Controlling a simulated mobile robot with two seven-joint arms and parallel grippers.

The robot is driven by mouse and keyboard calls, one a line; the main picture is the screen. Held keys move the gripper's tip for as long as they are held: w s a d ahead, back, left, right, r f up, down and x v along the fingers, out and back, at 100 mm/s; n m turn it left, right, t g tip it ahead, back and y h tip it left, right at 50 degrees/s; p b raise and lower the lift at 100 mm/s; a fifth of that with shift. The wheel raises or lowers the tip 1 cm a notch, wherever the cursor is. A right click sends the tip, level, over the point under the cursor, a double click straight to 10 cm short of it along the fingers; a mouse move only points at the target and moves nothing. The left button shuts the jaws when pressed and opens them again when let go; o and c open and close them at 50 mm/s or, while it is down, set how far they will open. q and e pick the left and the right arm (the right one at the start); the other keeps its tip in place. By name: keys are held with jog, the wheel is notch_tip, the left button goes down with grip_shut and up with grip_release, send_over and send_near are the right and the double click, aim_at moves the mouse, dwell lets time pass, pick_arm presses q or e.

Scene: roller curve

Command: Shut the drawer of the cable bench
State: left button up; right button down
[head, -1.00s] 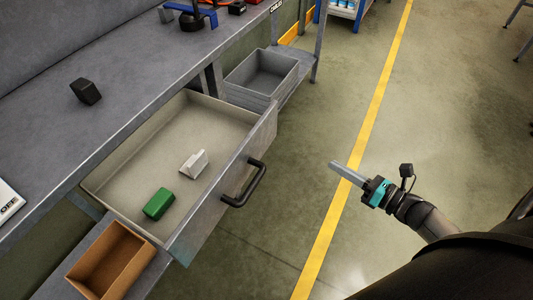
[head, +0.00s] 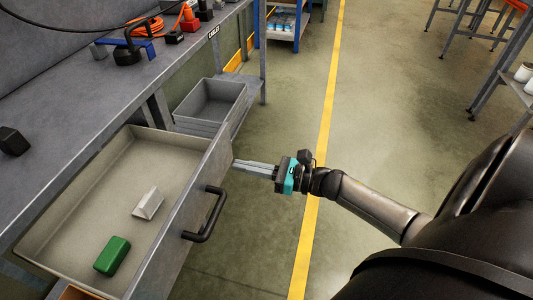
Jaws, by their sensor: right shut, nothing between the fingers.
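The drawer (head: 188,225) of the cable bench (head: 98,85) stands pulled far out in the head view. A green block (head: 112,256) and a white wedge-shaped block (head: 148,203) lie inside it. Its black bar handle (head: 207,216) is on the front face. My right gripper (head: 236,167) is shut and empty, with its fingers pointing left toward the upper far part of the drawer front. Whether the fingertips touch the drawer front I cannot tell. My left gripper is out of view.
A grey bin (head: 212,103) stands on a lower shelf beyond the drawer. An orange cable (head: 147,25) and black objects lie on the bench top. Another shelf (head: 515,85) stands far right.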

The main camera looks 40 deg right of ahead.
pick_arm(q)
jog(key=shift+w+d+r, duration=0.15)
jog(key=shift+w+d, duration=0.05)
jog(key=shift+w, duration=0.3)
pick_arm(e)
jog(key=shift+x, duration=1.25)
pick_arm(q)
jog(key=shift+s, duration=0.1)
pick_arm(e)
jog(key=shift+w+a, duration=0.1)
